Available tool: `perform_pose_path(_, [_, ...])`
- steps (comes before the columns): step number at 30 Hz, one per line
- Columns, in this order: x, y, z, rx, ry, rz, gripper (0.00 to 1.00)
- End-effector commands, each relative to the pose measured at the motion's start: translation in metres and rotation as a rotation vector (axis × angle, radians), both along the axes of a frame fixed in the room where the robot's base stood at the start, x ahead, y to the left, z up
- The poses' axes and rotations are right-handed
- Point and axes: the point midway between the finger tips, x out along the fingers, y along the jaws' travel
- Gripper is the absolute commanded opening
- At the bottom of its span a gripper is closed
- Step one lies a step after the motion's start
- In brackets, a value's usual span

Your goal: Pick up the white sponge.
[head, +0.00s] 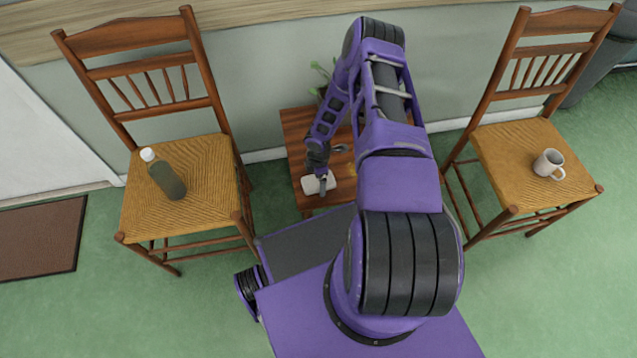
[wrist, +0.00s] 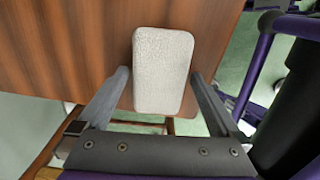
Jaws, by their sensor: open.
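The white sponge (wrist: 161,72) is a rounded block lying near the edge of a small brown wooden table (wrist: 60,50). In the head view the sponge (head: 312,185) is partly covered by my gripper (head: 322,184) at the front of the table (head: 295,128). In the wrist view my gripper (wrist: 156,96) is open, with one finger on each side of the sponge's near part. A gap shows between each finger and the sponge. How high the fingertips are above the table is hard to tell.
A chair (head: 205,150) with a bottle (head: 165,177) stands left of the table. A chair (head: 495,150) with a mug (head: 548,163) stands to the right. A plant (head: 321,70) and a small metallic item (head: 340,148) are on the table, partly behind my arm.

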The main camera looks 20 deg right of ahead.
Motion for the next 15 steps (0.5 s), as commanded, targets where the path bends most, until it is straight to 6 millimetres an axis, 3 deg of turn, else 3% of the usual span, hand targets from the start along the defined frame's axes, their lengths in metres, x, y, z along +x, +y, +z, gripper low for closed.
perform_pose_path(7, [0.0002,-0.0001,-0.0019,0.0,0.0,0.0,1.0])
perform_pose_path(15, [0.0001,-0.0001,-0.0018,0.0,0.0,0.0,0.53])
